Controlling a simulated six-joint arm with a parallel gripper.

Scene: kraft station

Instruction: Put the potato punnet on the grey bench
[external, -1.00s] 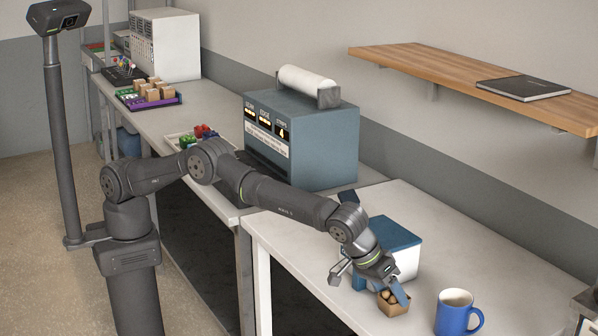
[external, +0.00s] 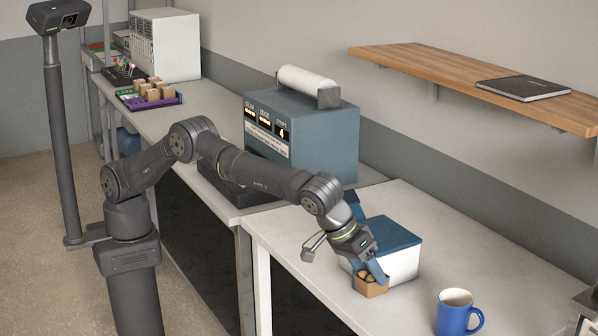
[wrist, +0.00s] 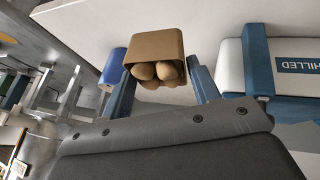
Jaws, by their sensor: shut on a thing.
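The potato punnet (external: 371,287) is a small brown cardboard box with several tan potatoes in it. It also shows in the wrist view (wrist: 154,47), between the blue fingers. My gripper (external: 368,276) is shut on the punnet, just in front of the white box with the blue lid. I cannot tell for certain how far the punnet is above the white table. The grey bench (external: 218,98) is likely the long grey-topped counter running along the wall to the left and back.
The white box with blue lid (external: 392,236), marked "CHILLED" in the wrist view, stands close behind my gripper. A blue mug (external: 457,313) is at right front. A blue-grey machine (external: 325,140) and a purple tray (external: 165,103) with small boxes stand on the counter. A wooden shelf (external: 440,68) overhangs at right.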

